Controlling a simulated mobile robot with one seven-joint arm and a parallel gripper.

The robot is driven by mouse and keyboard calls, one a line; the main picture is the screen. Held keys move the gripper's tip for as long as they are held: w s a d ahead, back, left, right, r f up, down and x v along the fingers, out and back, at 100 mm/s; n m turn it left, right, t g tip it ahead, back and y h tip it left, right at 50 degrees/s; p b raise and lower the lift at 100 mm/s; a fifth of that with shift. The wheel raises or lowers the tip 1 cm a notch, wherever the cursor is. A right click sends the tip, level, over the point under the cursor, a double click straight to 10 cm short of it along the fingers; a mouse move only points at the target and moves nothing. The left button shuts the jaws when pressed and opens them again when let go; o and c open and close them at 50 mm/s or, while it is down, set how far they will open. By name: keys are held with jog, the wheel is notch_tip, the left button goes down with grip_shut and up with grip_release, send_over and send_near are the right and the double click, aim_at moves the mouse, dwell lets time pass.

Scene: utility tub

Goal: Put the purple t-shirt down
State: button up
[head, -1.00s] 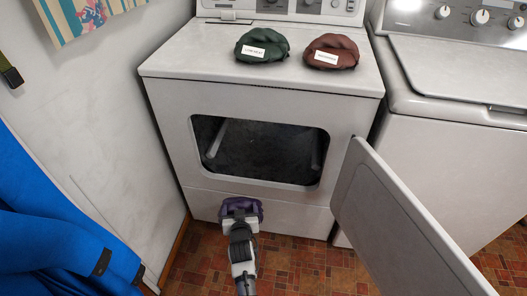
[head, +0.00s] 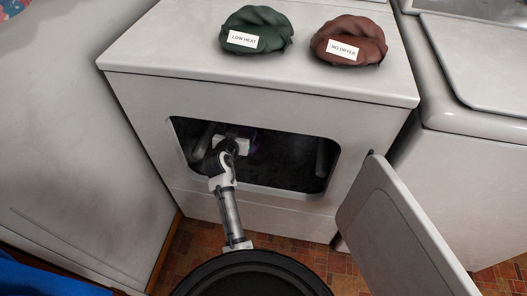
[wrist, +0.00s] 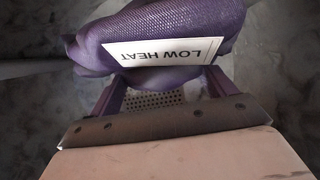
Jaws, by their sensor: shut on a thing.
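The purple t-shirt (wrist: 165,45) is a bundled cloth with a white "LOW HEAT" label, upside down in the wrist view. My gripper (wrist: 165,85) is shut on it. In the head view, my gripper (head: 232,143) reaches through the open front of the dryer (head: 270,95), into the left part of the drum. Only a dark purple trace of the shirt shows there, behind the gripper. In the wrist view, grey drum surface surrounds the shirt; I cannot tell whether it touches it.
A green bundle (head: 256,20) labelled "LOW HEAT" and a brown-red bundle (head: 349,52) labelled "NO DRYER" lie on top. The dryer door (head: 398,225) hangs open at right. A washer (head: 470,130) stands beside it. The drum's right side looks free.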

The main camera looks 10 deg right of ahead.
notch_tip(320, 180, down, 10)
jog(key=b, duration=0.1)
dwell(0.4)
jog(key=shift+f+b, duration=0.15)
jog(key=shift+b, duration=0.3)
jog(key=shift+s+f+b, duration=0.1)
jog(key=shift+f+b, duration=0.15)
jog(key=shift+b, duration=0.2)
jog(key=o, duration=1)
jog(key=shift+s+f, duration=0.1)
jog(key=shift+f, duration=0.1)
jog(key=r+p+v, duration=0.1)
jog(key=p+v, duration=0.4)
jog(key=v, duration=0.7)
jog(key=shift+w, duration=0.2)
